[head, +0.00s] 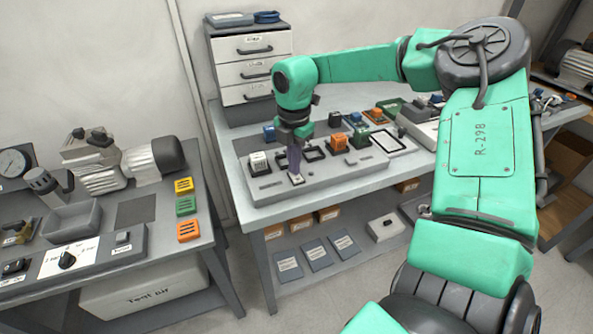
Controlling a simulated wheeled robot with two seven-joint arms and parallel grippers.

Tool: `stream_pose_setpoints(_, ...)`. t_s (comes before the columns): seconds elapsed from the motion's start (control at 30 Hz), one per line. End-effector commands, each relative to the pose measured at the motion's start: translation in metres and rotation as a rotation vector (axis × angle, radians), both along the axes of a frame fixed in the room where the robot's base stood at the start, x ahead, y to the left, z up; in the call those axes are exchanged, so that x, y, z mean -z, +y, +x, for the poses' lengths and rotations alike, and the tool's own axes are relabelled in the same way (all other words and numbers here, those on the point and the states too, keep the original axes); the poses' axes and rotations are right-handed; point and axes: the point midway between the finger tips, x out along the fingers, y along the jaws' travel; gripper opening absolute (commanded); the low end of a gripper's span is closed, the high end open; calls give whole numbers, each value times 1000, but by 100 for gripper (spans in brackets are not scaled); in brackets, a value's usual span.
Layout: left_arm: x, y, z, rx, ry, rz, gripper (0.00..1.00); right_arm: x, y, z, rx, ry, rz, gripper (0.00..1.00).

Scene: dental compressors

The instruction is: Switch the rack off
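My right arm comes in from the right and reaches over the back table. Its gripper (295,172) points down, its fingers close together as one narrow shape, with nothing seen between them. The tips are at a small pale plate with a dark part, seemingly a switch (298,180), on the front of a long grey panel (325,179). I cannot tell whether they touch it; the fingers hide part of it. A white block (259,162) stands on the panel left of the gripper. My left gripper is not in view.
Orange, green and blue blocks and a dark-framed white tray (388,143) are on the back table. Drawers (252,70) stand behind it. The left table holds a rotary knob (67,260), a pump (105,165) and coloured blocks (187,206). Floor shows between the tables.

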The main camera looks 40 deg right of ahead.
Motion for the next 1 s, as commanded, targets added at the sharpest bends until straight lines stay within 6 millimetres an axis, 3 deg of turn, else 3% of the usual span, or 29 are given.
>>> stream_pose_setpoints(0.2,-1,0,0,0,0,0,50,-1,0,-1,0,4,0,0)
stream_pose_setpoints(0.83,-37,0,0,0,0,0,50,-65,0,0,0,1,-1,0)
stream_pose_setpoints(1.0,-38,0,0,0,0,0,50,-68,0,-1,0,3,-1,0)
